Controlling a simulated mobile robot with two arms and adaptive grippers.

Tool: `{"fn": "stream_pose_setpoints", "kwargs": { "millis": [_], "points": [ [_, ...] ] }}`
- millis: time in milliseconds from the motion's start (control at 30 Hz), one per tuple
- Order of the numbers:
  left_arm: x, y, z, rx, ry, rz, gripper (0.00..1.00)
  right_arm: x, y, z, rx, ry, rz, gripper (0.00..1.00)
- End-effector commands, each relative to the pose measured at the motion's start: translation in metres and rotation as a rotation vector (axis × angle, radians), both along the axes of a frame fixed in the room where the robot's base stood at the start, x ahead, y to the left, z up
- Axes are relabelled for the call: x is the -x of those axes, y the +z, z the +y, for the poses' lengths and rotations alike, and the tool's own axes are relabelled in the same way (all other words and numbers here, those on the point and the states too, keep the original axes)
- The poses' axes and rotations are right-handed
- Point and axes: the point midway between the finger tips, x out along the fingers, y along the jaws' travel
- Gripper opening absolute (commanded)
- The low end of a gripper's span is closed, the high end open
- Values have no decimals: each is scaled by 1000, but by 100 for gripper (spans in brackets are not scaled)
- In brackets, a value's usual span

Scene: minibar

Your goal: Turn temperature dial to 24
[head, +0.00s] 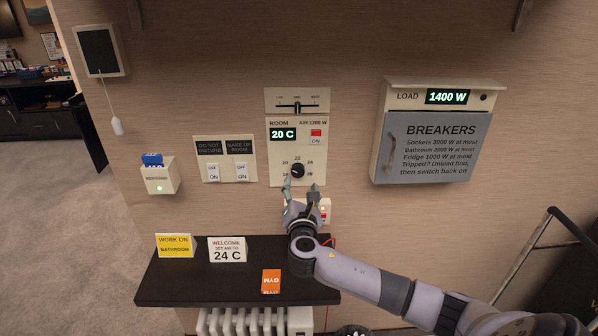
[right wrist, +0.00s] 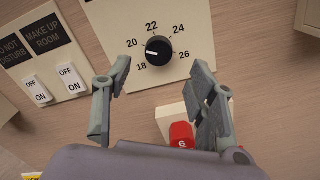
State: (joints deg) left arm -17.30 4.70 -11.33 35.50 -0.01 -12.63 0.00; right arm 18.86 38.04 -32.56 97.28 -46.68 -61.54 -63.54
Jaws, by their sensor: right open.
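The temperature dial (head: 297,170) is a round black knob on the cream wall panel (head: 279,160), with numbers around it. In the right wrist view the dial (right wrist: 158,50) has its white mark pointing left, near 18 and 20. The panel's green display (head: 283,134) reads 20 C. My right gripper (head: 301,188) is open and empty just below the dial. In the right wrist view the fingers of my right gripper (right wrist: 162,75) stand wide apart, with the dial ahead between them and not touched. My left gripper is not in view.
A dark shelf (head: 220,289) below holds a yellow sign (head: 175,245), a welcome card (head: 227,250) reading "set air to 24 C" and an orange card (head: 271,281). A red-switched socket (right wrist: 181,135) sits below the dial. A breaker box (head: 432,140) is at right, switches (head: 225,160) at left.

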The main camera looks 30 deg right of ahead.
Motion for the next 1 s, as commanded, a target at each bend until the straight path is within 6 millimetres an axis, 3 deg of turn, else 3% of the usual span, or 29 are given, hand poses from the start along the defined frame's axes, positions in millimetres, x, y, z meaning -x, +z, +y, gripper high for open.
{"fn": "stream_pose_setpoints", "kwargs": {
  "millis": [200,400,833,1000],
  "points": [
    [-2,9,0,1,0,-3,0,-35,2,-21,-1,-2,0,52],
    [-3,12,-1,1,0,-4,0,-54,0,-32,-2,0,0,52],
    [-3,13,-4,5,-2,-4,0,-60,-1,-36,-3,1,1,52],
    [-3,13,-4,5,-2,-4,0,-60,-1,-36,-3,1,1,42]
  ]
}}
